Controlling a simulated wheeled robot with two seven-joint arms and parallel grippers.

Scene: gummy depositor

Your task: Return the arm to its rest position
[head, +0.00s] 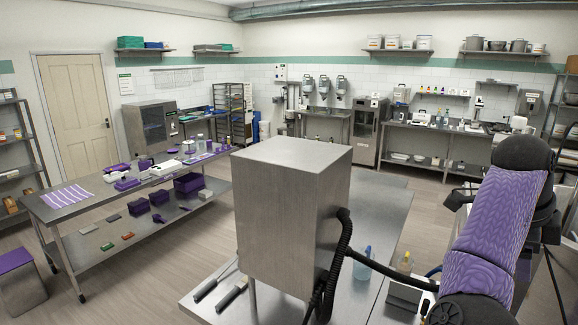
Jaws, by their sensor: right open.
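My right arm (490,235), with purple patterned covers, comes down along the right side of the head view to a dark joint at the bottom edge. My right gripper (424,308) shows only in small part low in the picture beside that joint, over the steel bench, and is open. I see nothing held in it. Its fingers are hard to make out. My left arm and left gripper are out of the picture.
A large steel box (285,205) with a black coiled hose stands on the near steel bench (375,225). A long table (60,212) with purple items stands left; open floor lies between.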

